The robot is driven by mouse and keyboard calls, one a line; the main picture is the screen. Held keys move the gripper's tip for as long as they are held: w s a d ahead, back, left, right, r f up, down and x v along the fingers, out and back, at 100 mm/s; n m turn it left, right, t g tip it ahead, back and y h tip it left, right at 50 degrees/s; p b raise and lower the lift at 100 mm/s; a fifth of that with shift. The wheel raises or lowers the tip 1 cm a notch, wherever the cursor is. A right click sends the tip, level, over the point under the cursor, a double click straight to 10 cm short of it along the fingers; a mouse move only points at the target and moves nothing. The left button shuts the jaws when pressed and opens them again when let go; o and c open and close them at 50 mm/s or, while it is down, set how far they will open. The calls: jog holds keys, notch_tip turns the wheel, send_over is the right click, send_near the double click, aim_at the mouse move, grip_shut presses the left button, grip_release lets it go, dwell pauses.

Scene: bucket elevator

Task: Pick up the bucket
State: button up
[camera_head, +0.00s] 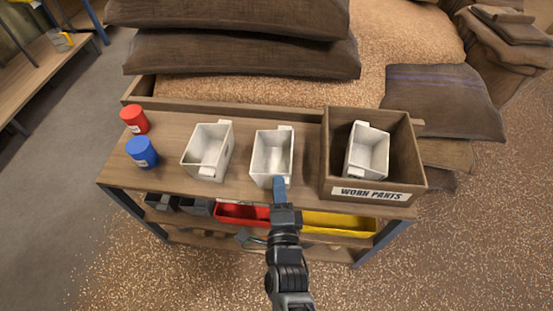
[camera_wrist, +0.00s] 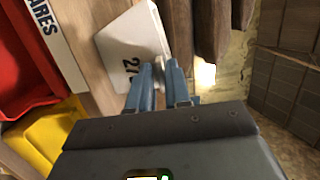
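Three white buckets are in view. The middle bucket (camera_head: 272,152) stands upright on the wooden bench top; the left bucket (camera_head: 208,151) stands beside it, and the right bucket (camera_head: 367,150) sits inside a wooden box. My gripper (camera_head: 279,183) is at the near rim of the middle bucket. In the wrist view, the two blue fingers of my gripper (camera_wrist: 160,72) are a small gap apart, with the white rim seemingly between their tips. The bucket (camera_wrist: 128,45) shows a "27" marking there. Whether the fingers press on the rim is hidden.
The wooden box (camera_head: 336,186) labelled "WORN PARTS" is close on the right. A red can (camera_head: 135,120) and a blue can (camera_head: 142,152) stand at the bench's left. Red (camera_head: 240,214) and yellow (camera_head: 335,221) bins are below. Grain and sacks (camera_head: 245,55) lie behind.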

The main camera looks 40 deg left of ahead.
grip_shut()
jog(key=shift+r, duration=0.15)
notch_tip(320, 180, up, 9)
jog(key=p, duration=0.5)
jog(key=p+v, duration=0.1)
jog(key=v, duration=0.7)
jog(key=shift+s+a+r+p, duration=0.3)
jog(key=shift+a+r+p, duration=0.05)
jog(key=shift+a+r, duration=0.1)
jog(key=shift+f, duration=0.1)
